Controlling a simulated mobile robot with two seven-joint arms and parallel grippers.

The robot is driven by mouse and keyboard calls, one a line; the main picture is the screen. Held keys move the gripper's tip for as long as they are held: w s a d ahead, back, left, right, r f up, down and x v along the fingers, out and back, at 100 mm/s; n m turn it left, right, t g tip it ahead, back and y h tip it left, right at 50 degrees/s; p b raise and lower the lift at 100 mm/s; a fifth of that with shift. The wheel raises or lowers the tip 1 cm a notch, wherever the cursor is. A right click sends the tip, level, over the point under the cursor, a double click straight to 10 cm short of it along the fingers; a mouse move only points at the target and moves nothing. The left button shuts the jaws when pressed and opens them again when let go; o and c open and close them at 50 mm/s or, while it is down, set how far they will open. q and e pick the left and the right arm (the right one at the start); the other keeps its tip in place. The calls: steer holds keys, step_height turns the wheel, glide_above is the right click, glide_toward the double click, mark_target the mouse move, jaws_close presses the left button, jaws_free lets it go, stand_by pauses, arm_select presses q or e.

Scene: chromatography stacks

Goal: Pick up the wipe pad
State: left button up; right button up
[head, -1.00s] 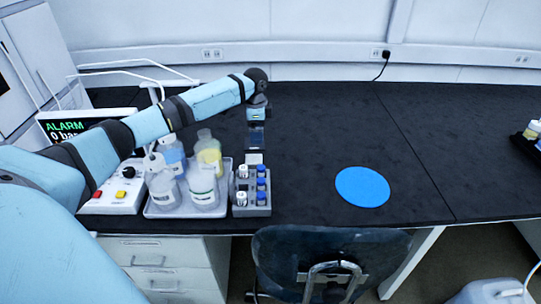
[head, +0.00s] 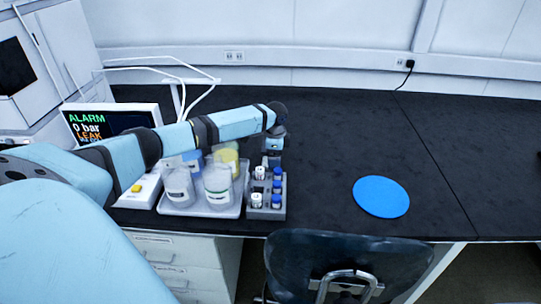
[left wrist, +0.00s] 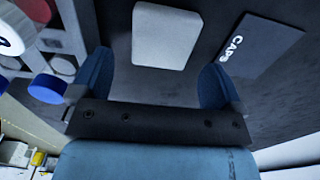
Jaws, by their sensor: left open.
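The wipe pad (left wrist: 165,35), a pale grey rounded rectangle, lies flat on the dark bench in the left wrist view. My left gripper (left wrist: 157,62) is open, with its two blue fingers apart and nothing between them. The pad shows just beyond the fingertips, roughly between them and nearer the left finger. In the head view my left gripper (head: 273,150) points down just behind the vial rack, and I cannot make out the pad there. My right gripper is in neither view.
The vial rack (head: 279,210) with blue and white caps stands close in front of the gripper. A tray (head: 200,211) of bottles is left of it. A dark plate marked CAPS (left wrist: 262,43) lies right of the pad. A blue disc (head: 381,197) lies on clear bench.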

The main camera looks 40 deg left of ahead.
arm_select(q)
step_height(320, 180, down, 2)
steer(key=shift+f, duration=0.25)
steer(key=shift+r, duration=0.1)
steer(key=c, duration=1)
step_height(320, 180, up, 20)
steer(key=p, duration=0.2)
steer(key=shift+o, duration=1.2)
steer(key=shift+c, duration=0.9)
